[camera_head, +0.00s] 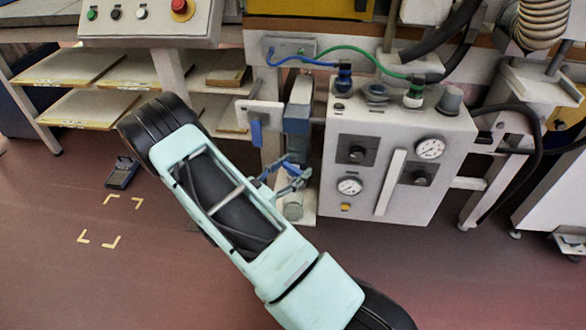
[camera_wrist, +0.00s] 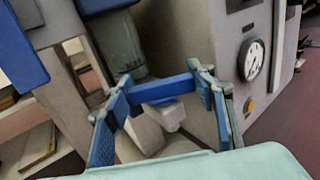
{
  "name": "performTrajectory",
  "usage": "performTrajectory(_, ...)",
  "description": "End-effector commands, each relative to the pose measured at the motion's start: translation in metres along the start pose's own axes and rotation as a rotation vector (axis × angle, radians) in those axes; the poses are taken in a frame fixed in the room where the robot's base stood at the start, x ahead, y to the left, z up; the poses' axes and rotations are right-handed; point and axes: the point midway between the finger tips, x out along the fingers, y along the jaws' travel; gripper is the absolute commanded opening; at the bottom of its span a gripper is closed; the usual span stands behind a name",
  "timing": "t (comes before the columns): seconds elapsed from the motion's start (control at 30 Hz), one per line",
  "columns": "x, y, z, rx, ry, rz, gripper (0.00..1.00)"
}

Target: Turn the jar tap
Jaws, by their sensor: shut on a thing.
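The jar tap's blue lever (camera_wrist: 165,90) spans crosswise between my fingertips in the wrist view, with a pale tap body (camera_wrist: 171,116) just below it. My gripper (camera_wrist: 167,84) is shut on the lever, one finger at each end. In the head view my gripper (camera_head: 291,178) is at the left side of the pale grey gauge cabinet, below a column with a blue band (camera_head: 297,120). The lever is too small there to tell from my blue fingers. A grey cylinder (camera_wrist: 121,46) stands behind the lever in the wrist view.
The gauge cabinet (camera_head: 385,125) with dials and knobs stands close to the right of my gripper. Shelves (camera_head: 80,68) are at the left. Hoses (camera_head: 350,50) run above the cabinet. A dark handheld device (camera_head: 122,173) lies on the otherwise mostly clear floor.

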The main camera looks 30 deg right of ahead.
Motion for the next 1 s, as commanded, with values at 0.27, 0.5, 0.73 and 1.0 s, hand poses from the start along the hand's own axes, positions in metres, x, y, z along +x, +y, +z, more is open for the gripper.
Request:
performTrajectory(0.27,-0.0005,-0.0005,0.0009,-0.003,0.0,0.044,0.27)
performTrajectory(0.5,-0.0006,-0.0016,0.0021,-0.008,0.0,0.185,0.27)
performTrajectory(0.73,-0.0005,-0.0019,0.0018,-0.009,0.001,0.359,0.27)
performTrajectory(1.0,-0.0001,-0.0018,0.0011,-0.006,0.003,0.521,0.27)
